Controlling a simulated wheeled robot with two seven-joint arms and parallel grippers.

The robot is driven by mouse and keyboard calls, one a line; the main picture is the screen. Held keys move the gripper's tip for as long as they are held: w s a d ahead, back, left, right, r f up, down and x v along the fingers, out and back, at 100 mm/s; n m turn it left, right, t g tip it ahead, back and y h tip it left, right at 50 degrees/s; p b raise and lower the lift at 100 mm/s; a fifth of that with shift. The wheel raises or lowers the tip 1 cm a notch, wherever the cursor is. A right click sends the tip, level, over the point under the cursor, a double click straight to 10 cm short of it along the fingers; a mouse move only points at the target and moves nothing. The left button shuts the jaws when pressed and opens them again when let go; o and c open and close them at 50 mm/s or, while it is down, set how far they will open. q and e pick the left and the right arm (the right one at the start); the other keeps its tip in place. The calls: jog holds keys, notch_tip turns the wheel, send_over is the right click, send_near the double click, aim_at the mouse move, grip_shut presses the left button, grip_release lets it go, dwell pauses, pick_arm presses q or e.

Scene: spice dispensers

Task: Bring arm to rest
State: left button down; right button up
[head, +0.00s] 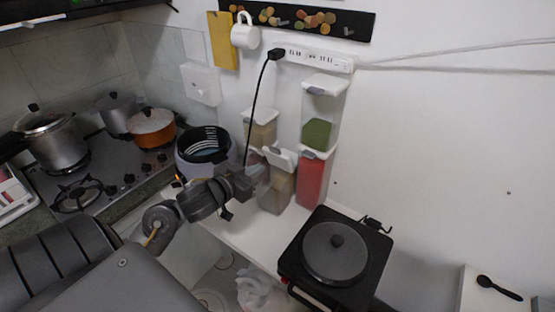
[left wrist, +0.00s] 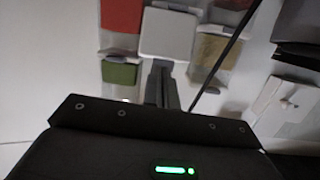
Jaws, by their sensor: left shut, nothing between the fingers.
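My left gripper (head: 262,178) is shut and empty, in front of the spice dispensers on the white counter. Its closed fingers (left wrist: 163,84) also show in the left wrist view. In the head view it overlaps a white-lidded dispenser with pale contents (head: 276,192); I cannot tell whether they touch. The red dispenser (head: 311,184) stands just right of it, with the green one (head: 317,134) above. A tan dispenser (head: 261,133) is behind to the left. In the wrist view the red (left wrist: 121,15) and green (left wrist: 119,73) ones appear inverted. My right gripper is not in view.
A black hot plate with a lid (head: 337,252) sits on the right of the counter. A white rice cooker (head: 205,151) is close left of my gripper. A black cable (head: 257,105) hangs down beside it. Pots (head: 50,140) stand on the stove at left.

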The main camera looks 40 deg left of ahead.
pick_arm(q)
jog(key=s+d+f+g+y, duration=0.1)
jog(key=s+d+f+g, duration=0.2)
jog(key=s+f, duration=0.3)
jog(key=s+d+f+g+y, duration=0.1)
jog(key=s+d+f+g, duration=0.15)
jog(key=f, duration=0.45)
jog(key=s+d+f+g+h, duration=0.1)
jog(key=s+d+f+g, duration=0.25)
jog(key=s, duration=0.35)
jog(key=s+d+f+g+h, duration=0.1)
jog(key=s+d+f+g, duration=0.3)
jog(key=s, duration=0.3)
jog(key=s+d+f+m+b, duration=0.1)
jog(key=s+f, duration=0.1)
jog(key=f, duration=1.4)
jog(key=s+d+f+b, duration=0.1)
jog(key=f+b, duration=0.1)
jog(key=f, duration=1.3)
jog(key=s+a+f+g+b, duration=0.1)
jog(key=s+a+f, duration=0.2)
jog(key=s+f, duration=1.2)
jog(key=shift+s+a+f+g+y+b, duration=0.2)
jog(key=shift+s+f+g+y+b, duration=0.15)
jog(key=shift+f, duration=0.2)
